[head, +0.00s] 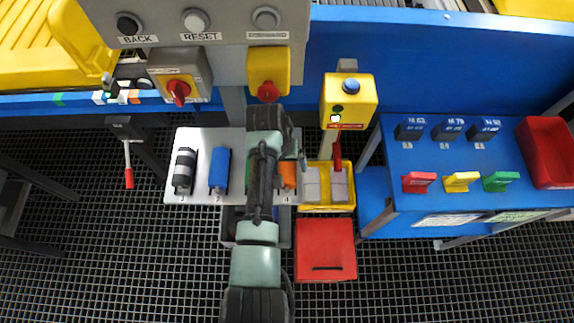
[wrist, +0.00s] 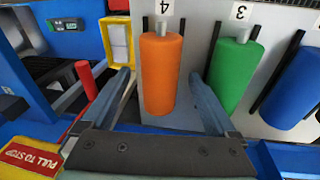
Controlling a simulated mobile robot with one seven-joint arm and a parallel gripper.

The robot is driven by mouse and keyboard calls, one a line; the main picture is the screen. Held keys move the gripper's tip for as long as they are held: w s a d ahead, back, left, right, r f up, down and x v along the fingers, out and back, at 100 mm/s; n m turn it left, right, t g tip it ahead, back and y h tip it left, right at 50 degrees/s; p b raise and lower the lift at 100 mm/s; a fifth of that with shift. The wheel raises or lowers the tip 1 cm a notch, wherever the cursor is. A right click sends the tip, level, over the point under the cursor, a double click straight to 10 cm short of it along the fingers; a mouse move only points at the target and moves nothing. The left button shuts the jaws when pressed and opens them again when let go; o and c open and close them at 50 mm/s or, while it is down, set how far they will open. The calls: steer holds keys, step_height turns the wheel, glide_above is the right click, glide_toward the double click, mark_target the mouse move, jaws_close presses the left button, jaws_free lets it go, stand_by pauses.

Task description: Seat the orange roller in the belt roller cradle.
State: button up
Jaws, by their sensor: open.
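The orange roller (wrist: 158,75) stands in slot 4 of a light grey rack (head: 212,142). In the head view the orange roller (head: 288,174) shows partly beside my arm. My gripper (wrist: 160,80) is open in the wrist view, with one finger on each side of the orange roller. Small gaps show between fingers and roller, and nothing is gripped. In the head view my arm hides the gripper and part of the rack. I cannot make out the belt roller cradle in either view.
A green roller (wrist: 232,72) stands close beside one finger, with a blue roller (head: 219,170) beyond it and a black-grey roller (head: 184,170) at the end. A yellow bin (head: 327,207) is right of the rack. A control panel (head: 225,28) and a blue bench (head: 450,205) stand nearby.

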jaws_close()
stand_by(0.5)
steer(key=shift+r, duration=0.1)
